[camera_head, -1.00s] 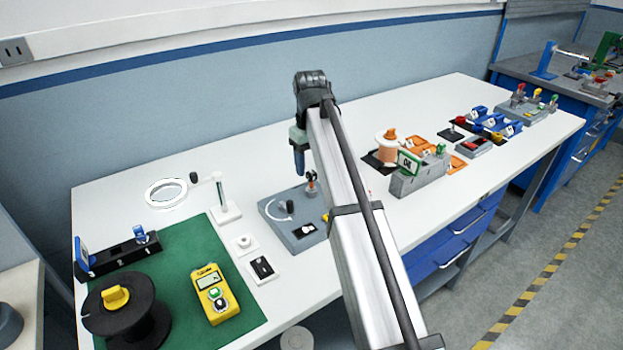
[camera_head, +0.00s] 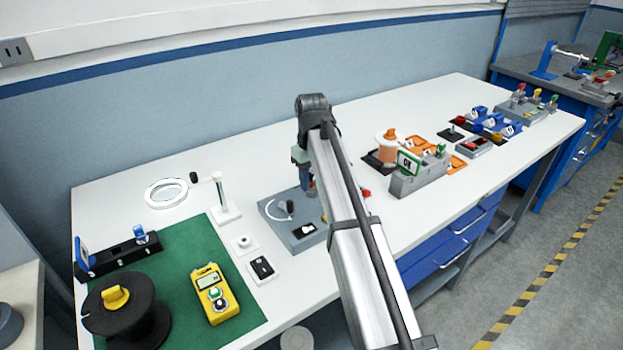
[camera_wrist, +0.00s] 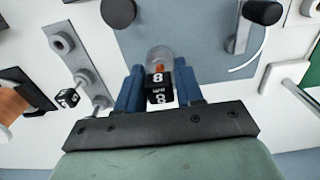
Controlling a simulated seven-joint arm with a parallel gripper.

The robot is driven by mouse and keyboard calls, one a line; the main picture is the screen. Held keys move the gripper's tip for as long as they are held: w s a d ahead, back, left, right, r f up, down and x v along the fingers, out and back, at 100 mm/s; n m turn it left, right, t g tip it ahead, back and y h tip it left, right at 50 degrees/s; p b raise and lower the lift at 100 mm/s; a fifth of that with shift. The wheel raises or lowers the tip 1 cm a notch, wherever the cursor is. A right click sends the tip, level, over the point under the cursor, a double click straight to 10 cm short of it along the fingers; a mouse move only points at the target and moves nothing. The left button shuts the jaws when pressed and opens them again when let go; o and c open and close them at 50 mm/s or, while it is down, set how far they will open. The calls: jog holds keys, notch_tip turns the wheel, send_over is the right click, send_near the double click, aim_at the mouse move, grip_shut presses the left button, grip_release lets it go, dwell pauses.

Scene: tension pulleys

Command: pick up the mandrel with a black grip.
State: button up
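A mandrel with a black grip (camera_wrist: 160,90), marked "8" in white, stands between my fingers in the wrist view. A small orange part and a round clear-grey part show just beyond it. My gripper (camera_wrist: 162,78) has one blue finger on each side of the grip, seemingly with a narrow gap, and looks open. In the head view my gripper (camera_head: 307,178) is low over the back right of the grey plate (camera_head: 276,222). My arm hides most of the mandrel there.
A black knob and a curved white piece are on the grey plate's left. A grey block with an "OK" sign (camera_head: 409,162) and an orange spool (camera_head: 387,149) stand to the right. A ring magnifier (camera_head: 166,193) and a green mat (camera_head: 190,262) lie left. The table behind is clear.

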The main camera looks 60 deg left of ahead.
aim_at(311, 173)
grip_shut()
notch_tip(311, 173, up, 10)
jog(key=shift+r, duration=0.1)
dwell(0.6)
dwell(0.4)
jog(key=shift+r, duration=2.4)
